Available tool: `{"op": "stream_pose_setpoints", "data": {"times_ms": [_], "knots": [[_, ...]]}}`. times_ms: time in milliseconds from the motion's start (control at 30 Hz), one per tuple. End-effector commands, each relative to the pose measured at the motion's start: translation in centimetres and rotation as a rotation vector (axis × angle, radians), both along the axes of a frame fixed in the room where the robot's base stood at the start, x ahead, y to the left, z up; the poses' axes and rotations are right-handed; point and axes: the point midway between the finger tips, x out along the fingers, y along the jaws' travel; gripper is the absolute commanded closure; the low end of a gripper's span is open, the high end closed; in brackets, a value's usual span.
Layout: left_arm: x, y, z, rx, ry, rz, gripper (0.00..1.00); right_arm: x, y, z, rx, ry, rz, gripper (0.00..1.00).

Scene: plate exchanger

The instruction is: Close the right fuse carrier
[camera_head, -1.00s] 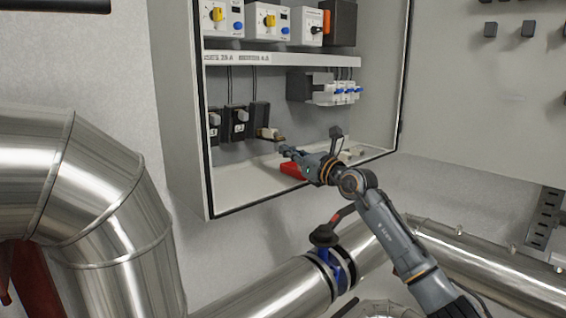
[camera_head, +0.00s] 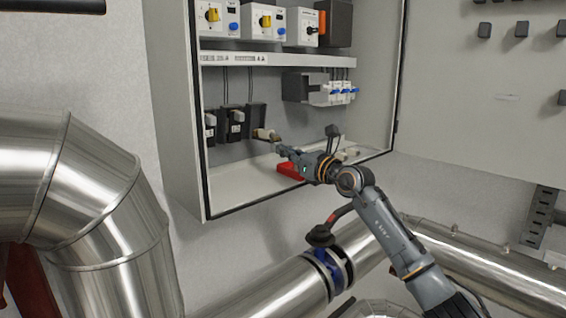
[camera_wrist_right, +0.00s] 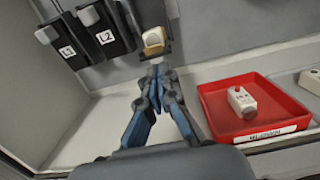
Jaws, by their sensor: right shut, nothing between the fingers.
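The right fuse carrier (camera_head: 267,134) is the third holder in the row and stands swung open, tilted outward, with a beige fuse in it. It also shows in the right wrist view as a dark holder with the beige fuse (camera_wrist_right: 153,40). My right gripper (camera_head: 281,149) is shut and empty, its tips just below the open carrier; whether they touch it I cannot tell. In the wrist view the closed fingertips (camera_wrist_right: 156,75) point at the carrier's lower end. Two other carriers (camera_head: 235,122), (camera_wrist_right: 104,28) stand upright to the left. My left gripper is not in view.
A red tray (camera_wrist_right: 209,97) with a white fuse (camera_wrist_right: 241,101) lies on the cabinet floor (camera_head: 230,185), right of the gripper. Breakers (camera_head: 335,93) hang at upper right. The cabinet's left wall (camera_head: 172,110) bounds the space.

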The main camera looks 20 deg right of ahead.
Motion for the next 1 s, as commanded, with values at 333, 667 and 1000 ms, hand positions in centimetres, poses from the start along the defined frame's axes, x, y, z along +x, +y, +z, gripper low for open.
{"op": "stream_pose_setpoints", "data": {"times_ms": [333, 667, 1000], "knots": [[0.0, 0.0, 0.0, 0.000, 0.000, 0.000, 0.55, 0.0, 0.0, 0.0, 0.000, 0.000, 0.000, 1.00], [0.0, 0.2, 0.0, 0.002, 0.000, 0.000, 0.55, -1.8, -0.8, -0.3, -0.002, 0.000, -0.001, 1.00], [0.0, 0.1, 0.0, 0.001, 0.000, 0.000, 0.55, -8.4, -3.1, -1.0, -0.005, 0.001, 0.000, 1.00]]}}
